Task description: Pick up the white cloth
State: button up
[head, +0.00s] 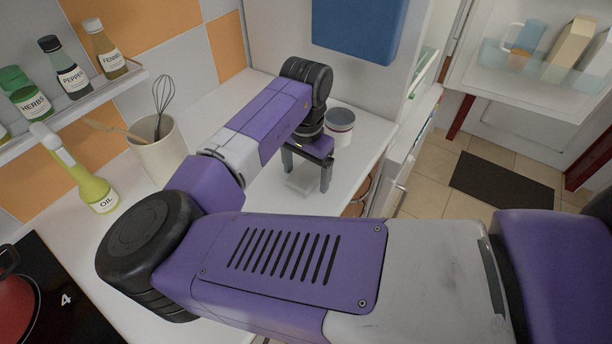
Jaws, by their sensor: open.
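A small, flat, pale shape that looks like the white cloth (299,186) lies on the white countertop in the head view. It is hard to tell apart from the white surface, and my arm may hide part of it. My gripper (307,181) points down over it with its two dark fingers apart and nothing seen held between them. I cannot tell whether the fingertips touch the cloth or the counter.
A white and grey tub (341,127) stands close behind my gripper. A utensil pot (158,158) with a whisk and an oil bottle (93,188) stand to the left. A spice shelf (75,108) is on the tiled wall. A hob (62,296) is at lower left.

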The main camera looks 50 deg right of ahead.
aim_at(306, 174)
jog(key=c, duration=1.5)
notch_tip(306, 174, up, 20)
jog(key=shift+b, duration=0.45)
jog(key=o, duration=0.7)
jog(key=c, duration=0.5)
